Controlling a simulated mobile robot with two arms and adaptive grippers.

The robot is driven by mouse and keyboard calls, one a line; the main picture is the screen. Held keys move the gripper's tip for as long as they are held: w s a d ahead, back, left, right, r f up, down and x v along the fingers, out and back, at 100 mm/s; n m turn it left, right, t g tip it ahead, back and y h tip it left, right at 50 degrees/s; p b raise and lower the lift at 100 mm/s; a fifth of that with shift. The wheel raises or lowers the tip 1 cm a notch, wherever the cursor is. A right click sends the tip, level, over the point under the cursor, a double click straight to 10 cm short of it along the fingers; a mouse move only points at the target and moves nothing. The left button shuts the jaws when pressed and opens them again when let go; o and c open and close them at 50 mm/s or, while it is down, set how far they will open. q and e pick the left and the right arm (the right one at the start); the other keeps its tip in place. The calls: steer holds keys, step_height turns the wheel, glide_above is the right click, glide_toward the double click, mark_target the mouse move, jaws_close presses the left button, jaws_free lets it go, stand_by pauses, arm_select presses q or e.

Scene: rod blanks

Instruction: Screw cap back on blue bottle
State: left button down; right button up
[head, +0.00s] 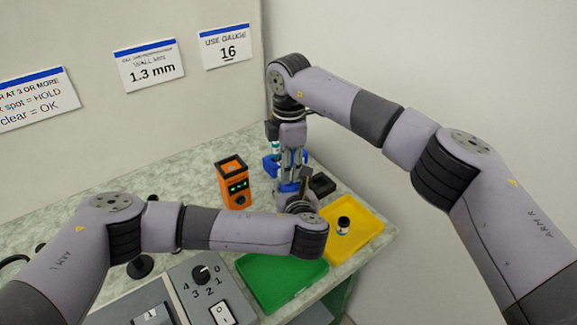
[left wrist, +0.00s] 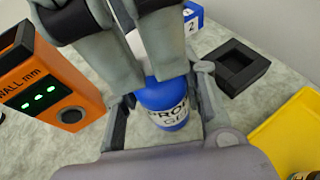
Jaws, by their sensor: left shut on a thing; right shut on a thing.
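The blue bottle (left wrist: 168,104) stands upright on the counter in the left wrist view, with dark lettering on a pale label. In the head view only a small blue part of it (head: 289,187) shows between my arms. My left gripper (left wrist: 163,98) is shut around the bottle's body, one finger on each side. My right gripper (head: 291,168) points down from above, right over the bottle. Its fingers (left wrist: 130,55) are shut on a white piece (left wrist: 139,43), which looks like the cap, mostly hidden by them. I cannot tell whether cap and bottle neck touch.
An orange gauge (head: 236,187) stands left of the bottle. A blue holder (head: 269,165) with a small vial is behind, and a black square tray (head: 322,185) is to the right. A yellow tray (head: 366,228) holds a dark-capped jar (head: 343,226). A green tray (head: 275,282) is in front.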

steer(key=m, duration=0.6)
steer(key=shift+w, duration=0.1)
steer(key=m, duration=0.3)
steer(key=shift+a, duration=0.2)
steer(key=shift+d+m, duration=0.25)
steer(key=shift+m, duration=0.75)
steer(key=o, duration=0.7)
steer(key=shift+r, duration=2.25)
